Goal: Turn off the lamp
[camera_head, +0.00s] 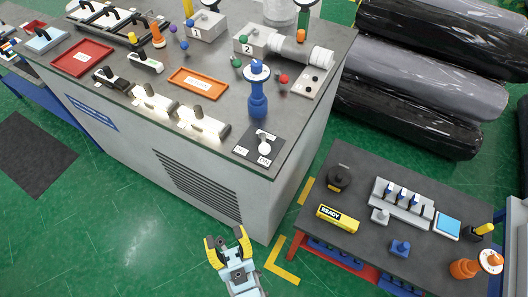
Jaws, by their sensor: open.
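No single thing is clearly marked as the lamp. Two glowing white blocks with dark knobs, a middle one (153,103) and a right one (203,126), sit along the front of the large grey bench. A similar black-and-white block (112,79) to their left looks less bright. My gripper (228,240) is open and empty, over the green floor in front of the bench, apart from the plate.
A blue post (257,88) stands behind the switch plate. A red tray (83,57) and an orange tray (198,82) lie on the bench. Wrapped black rolls (430,70) lie behind.

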